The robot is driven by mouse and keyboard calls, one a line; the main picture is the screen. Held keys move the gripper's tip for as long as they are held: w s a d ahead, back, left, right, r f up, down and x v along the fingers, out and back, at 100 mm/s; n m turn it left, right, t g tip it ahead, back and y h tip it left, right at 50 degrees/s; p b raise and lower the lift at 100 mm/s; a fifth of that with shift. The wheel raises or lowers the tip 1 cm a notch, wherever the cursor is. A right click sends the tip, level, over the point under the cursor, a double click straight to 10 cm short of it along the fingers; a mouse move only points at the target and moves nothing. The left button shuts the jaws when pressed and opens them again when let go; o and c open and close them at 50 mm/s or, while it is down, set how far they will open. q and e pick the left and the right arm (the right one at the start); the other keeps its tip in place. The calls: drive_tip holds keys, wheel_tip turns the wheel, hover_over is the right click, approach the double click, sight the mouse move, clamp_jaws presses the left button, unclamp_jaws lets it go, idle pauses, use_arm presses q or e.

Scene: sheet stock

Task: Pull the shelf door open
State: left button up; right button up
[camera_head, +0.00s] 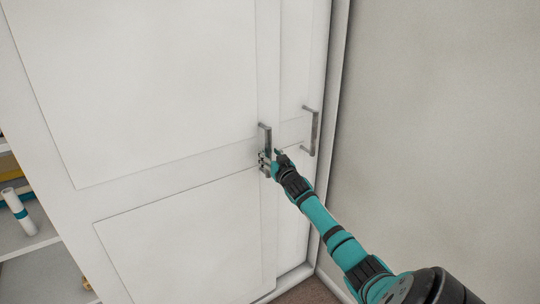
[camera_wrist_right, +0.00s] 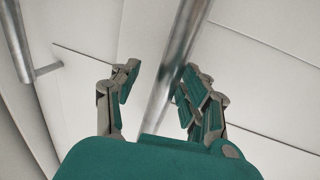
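My right gripper (camera_head: 271,157) is at the lower part of this handle. In the right wrist view the handle bar (camera_wrist_right: 178,60) runs between the two spread fingers of the gripper (camera_wrist_right: 157,88). The bar lies closer to the right-hand finger; whether it touches is unclear. There is a visible gap to the left-hand finger. My left gripper is in neither view.
A second, similar handle (camera_head: 314,132) is on the narrower white panel to the right, and it shows in the wrist view too (camera_wrist_right: 17,42). A plain wall (camera_head: 440,130) is close on the right. Open shelves (camera_head: 35,240) with a white roll (camera_head: 18,211) show at far left.

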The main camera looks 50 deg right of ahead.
drive_tip(key=shift+w+a+r, duration=0.1)
drive_tip(key=shift+w+a, duration=0.05)
drive_tip(key=shift+w, duration=0.05)
drive_tip(key=v, duration=1.2)
drive_tip(key=s+a+f+n+g+y, duration=0.15)
drive_tip(key=s+a+f, duration=0.25)
drive_tip(key=f, duration=0.9)
drive_tip(key=s+a+f+g+y, duration=0.1)
drive_tip(key=s+a+f+g, duration=0.25)
drive_tip(key=f, duration=0.95)
drive_tip(key=s+a+f+n+g+y, duration=0.15)
drive_tip(key=s+a+f, duration=0.3)
drive_tip(key=f, duration=0.85)
drive_tip(key=s+a+f+n+g+y, duration=0.2)
drive_tip(key=s+a+f+g, duration=0.3)
drive_tip(key=s+a+f, duration=0.95)
drive_tip(key=s+a+f+n+g, duration=0.1)
drive_tip(key=s+a+f+g, duration=0.1)
drive_tip(key=s, duration=0.7)
drive_tip(key=s+a+f+n+g+y, duration=0.1)
drive_tip(key=s+a+f, duration=0.3)
drive_tip(key=s, duration=0.6)
drive_tip(key=shift+a+f+n+g+y, duration=0.15)
drive_tip(key=shift+a+n+g+y, duration=0.25)
drive_tip(key=shift+a, duration=0.85)
